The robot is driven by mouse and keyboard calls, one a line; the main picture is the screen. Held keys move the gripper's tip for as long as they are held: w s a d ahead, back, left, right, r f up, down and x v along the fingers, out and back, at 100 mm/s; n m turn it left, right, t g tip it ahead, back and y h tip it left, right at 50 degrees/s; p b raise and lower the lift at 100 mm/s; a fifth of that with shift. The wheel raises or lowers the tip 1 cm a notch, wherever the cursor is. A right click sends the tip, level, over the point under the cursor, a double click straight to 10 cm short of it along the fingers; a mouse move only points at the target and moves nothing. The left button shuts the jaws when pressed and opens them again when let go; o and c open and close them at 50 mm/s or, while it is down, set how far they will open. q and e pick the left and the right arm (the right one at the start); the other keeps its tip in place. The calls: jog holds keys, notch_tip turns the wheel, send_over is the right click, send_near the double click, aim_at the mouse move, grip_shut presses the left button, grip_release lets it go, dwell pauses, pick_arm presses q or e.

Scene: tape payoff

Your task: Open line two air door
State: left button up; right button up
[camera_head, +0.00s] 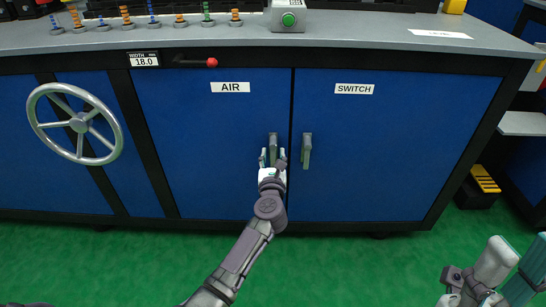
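The AIR door (200,150) is a blue cabinet door with a white AIR label (230,87), and it is closed. Its grey upright handle (272,142) is near the door's right edge. My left gripper (272,157) is at the lower part of this handle, with its fingers apart, one on each side of it. I see no clear grip on the handle; contact is too small to tell. My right gripper (508,262) is open and empty at the bottom right, away from the cabinet. No line number shows on the door.
The closed SWITCH door (400,150) is just right, with its own handle (306,150) close to my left gripper. A handwheel (78,123) and red-knobbed lever (211,62) are at the left. Green floor in front is clear.

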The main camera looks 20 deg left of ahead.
pick_arm(q)
grip_shut()
dwell(0.3)
